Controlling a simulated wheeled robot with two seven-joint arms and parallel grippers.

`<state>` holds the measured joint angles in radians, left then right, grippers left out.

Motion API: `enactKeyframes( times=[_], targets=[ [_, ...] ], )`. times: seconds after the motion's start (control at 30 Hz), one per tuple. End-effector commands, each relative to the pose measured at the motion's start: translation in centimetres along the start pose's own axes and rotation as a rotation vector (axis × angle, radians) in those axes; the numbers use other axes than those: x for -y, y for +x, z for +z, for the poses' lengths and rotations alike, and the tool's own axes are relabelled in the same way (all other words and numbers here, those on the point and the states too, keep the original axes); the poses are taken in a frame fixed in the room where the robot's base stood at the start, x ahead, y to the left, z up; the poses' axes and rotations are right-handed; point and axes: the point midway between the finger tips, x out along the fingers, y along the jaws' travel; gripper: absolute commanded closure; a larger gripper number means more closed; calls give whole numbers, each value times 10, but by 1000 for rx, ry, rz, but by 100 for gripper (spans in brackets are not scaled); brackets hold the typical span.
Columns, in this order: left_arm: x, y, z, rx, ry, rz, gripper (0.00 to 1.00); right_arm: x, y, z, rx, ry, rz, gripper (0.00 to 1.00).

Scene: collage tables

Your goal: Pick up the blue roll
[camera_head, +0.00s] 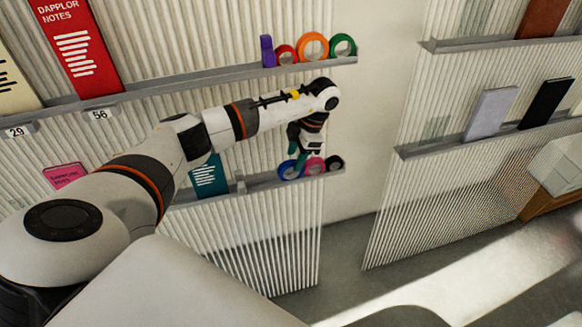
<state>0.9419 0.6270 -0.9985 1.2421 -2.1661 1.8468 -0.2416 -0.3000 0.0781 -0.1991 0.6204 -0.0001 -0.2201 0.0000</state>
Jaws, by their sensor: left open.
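The blue roll (287,171) stands on the lower shelf of the left slatted wall, at the left end of a short row. A pink roll (314,166) is right beside it, and a black roll (335,163) is at the shelf's right end. My left arm reaches across from the left. My left gripper (301,159) points down at the row, open, with its fingers over the blue and pink rolls. The fingers hide part of the rolls, and I cannot tell whether they touch the blue roll. My right gripper is not in view.
On the shelf above stand a purple roll (267,50), a red roll (287,55), an orange roll (314,46) and a green roll (342,45). A teal book (208,176) stands left on the lower shelf. A gap with open floor separates the right slatted wall.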

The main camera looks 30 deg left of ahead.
Motion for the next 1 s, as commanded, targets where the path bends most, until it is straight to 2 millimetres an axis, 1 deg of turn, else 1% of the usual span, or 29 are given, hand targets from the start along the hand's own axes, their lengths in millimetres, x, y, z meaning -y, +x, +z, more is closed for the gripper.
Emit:
enactKeyframes(
  times=[0.03, 0.1, 0.2, 0.3, 0.5, 0.53, 0.57, 0.8, 0.83, 1.0],
  targets=[
    [-2, 9, 1, 6, 2, 6, 52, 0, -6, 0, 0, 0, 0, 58],
    [-2, 20, 0, 5, 3, 5, 52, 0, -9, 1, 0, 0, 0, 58],
    [-2, 33, 0, 4, 2, 5, 52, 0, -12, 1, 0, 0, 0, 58],
    [-2, 39, -1, 1, 2, 2, 52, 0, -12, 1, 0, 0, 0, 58],
    [-1, 41, -1, 1, 3, 2, 52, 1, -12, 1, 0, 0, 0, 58],
    [-1, 41, -1, 1, 3, 2, 54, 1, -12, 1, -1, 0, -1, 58],
    [-1, 41, -1, 1, 3, 2, 59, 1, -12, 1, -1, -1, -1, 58],
    [-1, 40, -1, 1, 2, 2, 98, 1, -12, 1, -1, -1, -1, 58],
    [-1, 40, -1, 1, 2, 1, 100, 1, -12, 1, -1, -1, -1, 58],
    [0, 40, -1, 1, 1, 0, 100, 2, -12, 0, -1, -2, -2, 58]
  ],
)
